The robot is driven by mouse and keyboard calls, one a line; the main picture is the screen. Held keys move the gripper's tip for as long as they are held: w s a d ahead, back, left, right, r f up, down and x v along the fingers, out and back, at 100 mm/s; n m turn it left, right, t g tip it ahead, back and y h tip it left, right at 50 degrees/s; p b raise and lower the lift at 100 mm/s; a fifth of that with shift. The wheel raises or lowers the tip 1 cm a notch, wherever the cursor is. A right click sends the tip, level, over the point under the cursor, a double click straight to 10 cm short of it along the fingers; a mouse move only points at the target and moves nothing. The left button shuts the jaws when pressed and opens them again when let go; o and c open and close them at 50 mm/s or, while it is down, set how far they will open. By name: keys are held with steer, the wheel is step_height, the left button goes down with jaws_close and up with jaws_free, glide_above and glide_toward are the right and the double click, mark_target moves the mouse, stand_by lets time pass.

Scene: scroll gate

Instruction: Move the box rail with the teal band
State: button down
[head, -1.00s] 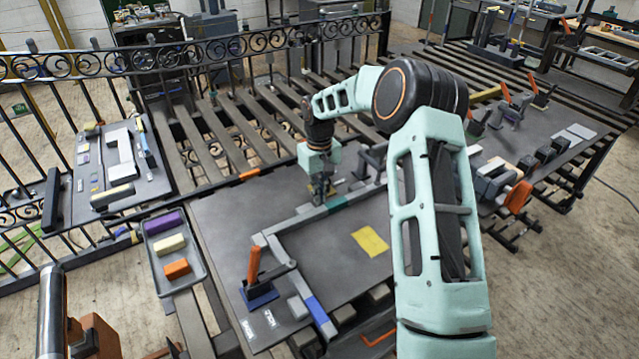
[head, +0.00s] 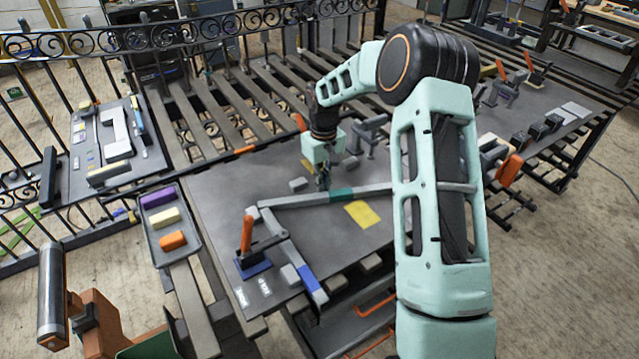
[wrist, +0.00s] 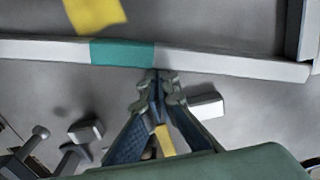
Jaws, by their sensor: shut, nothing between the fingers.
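The grey box rail with the teal band (head: 343,195) lies across the dark table top. Its left end meets the rail with the blue band (head: 308,278) at a corner. My gripper (head: 325,187) is shut and empty, low at the rail's far side, just left of the teal band in the head view. In the wrist view the rail's teal band (wrist: 122,53) crosses the upper part, and my closed fingertips (wrist: 158,76) are at the rail's edge beside the band's right end. Whether they touch it is unclear. My arm hides part of the rail's right side.
A yellow sheet (head: 362,214) lies on the near side of the rail. A small grey block (head: 298,185) lies behind it. A clamp with an orange handle (head: 247,236) stands at the left corner. A tray (head: 178,252) holds coloured blocks.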

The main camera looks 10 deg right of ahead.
steer(key=shift+s+d, duration=0.15)
steer(key=shift+s, duration=0.25)
steer(key=shift+w, duration=0.1)
